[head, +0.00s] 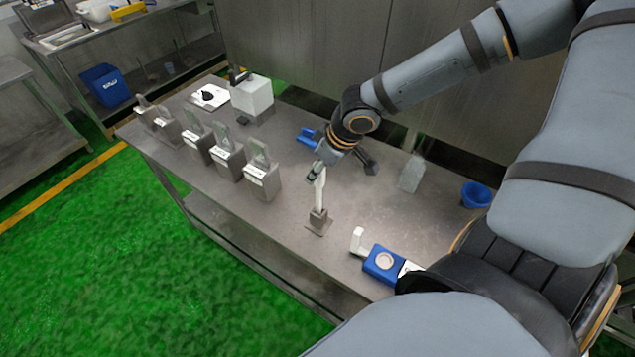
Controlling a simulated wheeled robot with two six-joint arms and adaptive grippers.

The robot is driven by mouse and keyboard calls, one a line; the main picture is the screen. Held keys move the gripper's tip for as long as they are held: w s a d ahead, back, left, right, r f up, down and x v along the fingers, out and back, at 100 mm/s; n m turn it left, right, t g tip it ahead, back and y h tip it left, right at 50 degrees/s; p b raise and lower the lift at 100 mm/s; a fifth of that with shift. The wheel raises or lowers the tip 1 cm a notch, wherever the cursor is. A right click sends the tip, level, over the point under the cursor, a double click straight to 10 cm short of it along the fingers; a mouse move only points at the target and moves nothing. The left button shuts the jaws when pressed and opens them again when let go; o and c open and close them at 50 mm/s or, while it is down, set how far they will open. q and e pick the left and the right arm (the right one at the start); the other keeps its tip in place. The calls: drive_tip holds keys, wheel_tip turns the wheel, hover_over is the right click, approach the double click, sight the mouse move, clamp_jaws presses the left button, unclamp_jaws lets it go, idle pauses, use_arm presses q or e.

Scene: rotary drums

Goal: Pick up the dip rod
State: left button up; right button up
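A thin white upright piece, which looks like the dip rod (319,195), stands in a small grey metal holder (319,221) near the front edge of the steel table. The one gripper in view, whose arm comes in from the right, I take as my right gripper (315,175). It points down and to the left at the rod's top end and overlaps it in the picture. Its fingers are small and partly merge with the rod, so I cannot tell whether they are open or closed on it. My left gripper is not in view.
Several grey holders with labels (262,180) line the table's left side. A white box (252,95) stands at the back. A blue device (383,264) lies to the right of the rod, and a blue cup (476,195) is farther right. Bare table surrounds the holder.

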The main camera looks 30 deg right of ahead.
drive_tip(key=shift+w+a, duration=0.1)
drive_tip(key=shift+w, duration=0.1)
drive_tip(key=shift+s+r, duration=0.1)
drive_tip(key=shift+s, duration=0.25)
drive_tip(key=c, duration=0.3)
drive_tip(key=shift+c, duration=1.3)
drive_tip(key=shift+w, duration=0.1)
clamp_jaws()
